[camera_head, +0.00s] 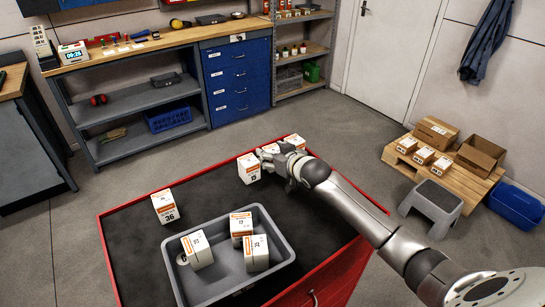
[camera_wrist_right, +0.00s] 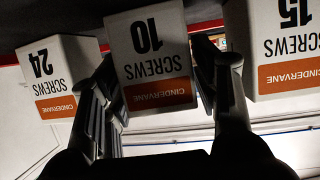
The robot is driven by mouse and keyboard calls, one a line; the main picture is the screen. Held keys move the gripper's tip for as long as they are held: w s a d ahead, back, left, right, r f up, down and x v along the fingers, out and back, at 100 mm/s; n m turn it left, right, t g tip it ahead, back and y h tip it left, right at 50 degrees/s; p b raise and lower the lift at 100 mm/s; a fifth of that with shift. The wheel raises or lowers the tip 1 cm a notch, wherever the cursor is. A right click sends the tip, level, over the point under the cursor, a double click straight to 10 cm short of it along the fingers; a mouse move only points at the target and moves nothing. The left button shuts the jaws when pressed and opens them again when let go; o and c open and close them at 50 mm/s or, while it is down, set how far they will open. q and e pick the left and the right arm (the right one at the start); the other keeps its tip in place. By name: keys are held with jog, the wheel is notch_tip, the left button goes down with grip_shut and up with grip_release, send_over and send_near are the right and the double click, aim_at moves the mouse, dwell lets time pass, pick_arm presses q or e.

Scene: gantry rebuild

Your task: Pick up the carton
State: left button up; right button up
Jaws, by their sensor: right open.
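My right gripper (camera_head: 277,163) is open at the far edge of the red-rimmed table, among a row of white cartons with orange bands. In the wrist view, the carton marked 10 (camera_wrist_right: 150,45) sits between its two spread fingers (camera_wrist_right: 160,85); whether they touch it I cannot tell. The carton marked 24 (camera_wrist_right: 58,75) is to the left there and the carton marked 15 (camera_wrist_right: 285,45) to the right, both outside the fingers. In the head view, the row's left carton (camera_head: 249,168) shows clearly; the gripper partly hides the others. My left gripper is not in view.
A grey tray (camera_head: 222,288) on the dark table top (camera_head: 135,240) holds three cartons, one lying tilted (camera_head: 197,250). A step stool (camera_head: 432,203) and a pallet (camera_head: 467,183) with boxes stand at right.

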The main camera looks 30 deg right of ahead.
jog(key=c, duration=0.9)
jog(key=shift+o, duration=0.2)
jog(key=shift+r, duration=0.1)
